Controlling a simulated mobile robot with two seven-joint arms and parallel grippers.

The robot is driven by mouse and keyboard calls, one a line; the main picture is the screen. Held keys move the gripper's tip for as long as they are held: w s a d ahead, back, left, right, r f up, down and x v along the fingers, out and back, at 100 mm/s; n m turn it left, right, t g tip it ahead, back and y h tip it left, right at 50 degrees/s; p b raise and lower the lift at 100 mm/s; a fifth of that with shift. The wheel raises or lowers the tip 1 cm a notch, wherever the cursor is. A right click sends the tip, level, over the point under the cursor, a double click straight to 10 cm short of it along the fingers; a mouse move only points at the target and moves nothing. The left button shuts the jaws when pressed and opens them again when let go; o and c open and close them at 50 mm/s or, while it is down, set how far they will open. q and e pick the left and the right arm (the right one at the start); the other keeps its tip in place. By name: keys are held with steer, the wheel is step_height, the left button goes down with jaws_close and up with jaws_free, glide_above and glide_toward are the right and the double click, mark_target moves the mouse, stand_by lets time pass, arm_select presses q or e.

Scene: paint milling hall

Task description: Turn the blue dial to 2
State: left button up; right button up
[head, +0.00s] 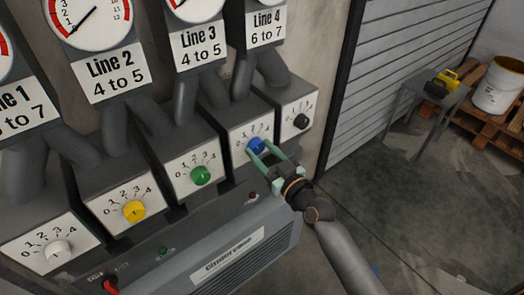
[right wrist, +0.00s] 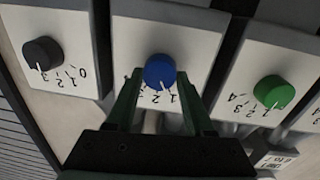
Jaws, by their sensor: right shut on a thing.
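The blue dial (head: 256,146) sits on a white-faced box with a 0 to 4 scale, under the Line 4 gauge (head: 267,33). My right gripper (head: 263,151) is shut on the blue dial, one green finger on each side. The right wrist view shows the scale upside down, with the blue dial (right wrist: 160,70) between the fingers. Its white pointer mark faces down toward the numerals, around 1 and 2. The fingers hide part of the scale, and I cannot tell the exact reading. My left gripper is not in view.
A green dial (head: 201,174) and a black dial (head: 301,122) flank the blue one. A yellow dial (head: 134,210) and a white dial (head: 58,250) are further left. A grey cabinet (head: 235,250) lies below. Open floor (head: 400,220) is at the right.

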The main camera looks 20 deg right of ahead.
jaws_close()
steer(key=shift+m, duration=0.3)
steer(key=shift+r+m+p, duration=0.1)
steer(key=shift+m+p, duration=0.85)
steer(key=shift+m, duration=0.25)
steer(key=shift+d+m+p, duration=0.1)
steer(key=shift+m+p, duration=0.4)
steer(key=shift+m, duration=0.9)
steer(key=o, duration=0.7)
jaws_free()
